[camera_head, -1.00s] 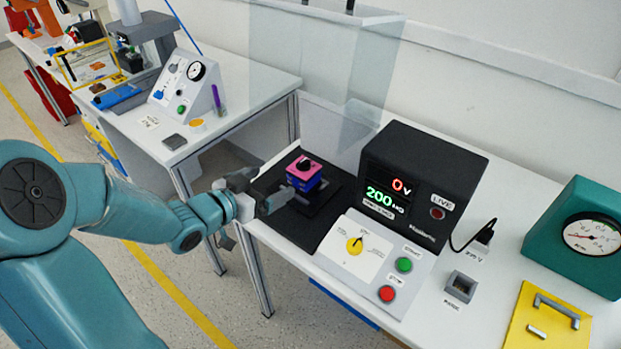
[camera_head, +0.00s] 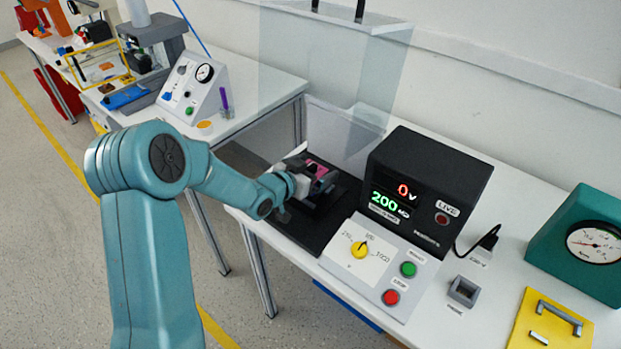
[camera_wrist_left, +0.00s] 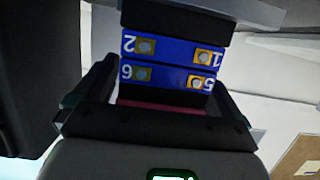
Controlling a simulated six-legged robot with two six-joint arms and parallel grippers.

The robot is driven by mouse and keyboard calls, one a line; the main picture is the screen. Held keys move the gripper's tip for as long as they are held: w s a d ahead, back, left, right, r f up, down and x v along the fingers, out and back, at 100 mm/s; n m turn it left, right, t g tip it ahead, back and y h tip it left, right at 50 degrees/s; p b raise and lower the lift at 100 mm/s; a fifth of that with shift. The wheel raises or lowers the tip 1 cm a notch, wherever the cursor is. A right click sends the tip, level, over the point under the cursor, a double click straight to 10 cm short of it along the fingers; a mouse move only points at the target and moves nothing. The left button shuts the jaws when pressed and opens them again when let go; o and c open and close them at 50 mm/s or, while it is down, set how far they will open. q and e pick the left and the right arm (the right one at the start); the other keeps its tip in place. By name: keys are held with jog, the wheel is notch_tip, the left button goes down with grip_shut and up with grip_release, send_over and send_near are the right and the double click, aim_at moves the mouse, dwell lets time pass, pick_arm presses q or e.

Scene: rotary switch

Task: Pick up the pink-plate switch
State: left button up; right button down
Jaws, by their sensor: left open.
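The pink-plate switch stands on the black mat (camera_head: 285,227). Its pink plate (camera_head: 322,171) shows in the head view, partly hidden by my gripper. In the left wrist view its blue body (camera_wrist_left: 172,62) shows numbered terminals, with a thin pink edge (camera_wrist_left: 165,104) near the gripper. My left gripper (camera_head: 316,182) is open at the switch. In the left wrist view its jaws (camera_wrist_left: 158,110) lie to either side of the switch's pink-plate end. I cannot tell whether they touch it. My right gripper is not in view.
A black meter box (camera_head: 425,188) and a sloped control panel (camera_head: 375,264) with a yellow knob stand just right of the mat. A clear shield (camera_head: 330,75) rises behind the switch. A grey socket (camera_head: 463,291) and teal gauge box (camera_head: 580,245) are farther right.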

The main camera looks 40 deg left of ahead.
pick_arm(q)
jog(key=shift+w, duration=0.15)
jog(key=c, duration=1)
jog(key=shift+c, duration=1)
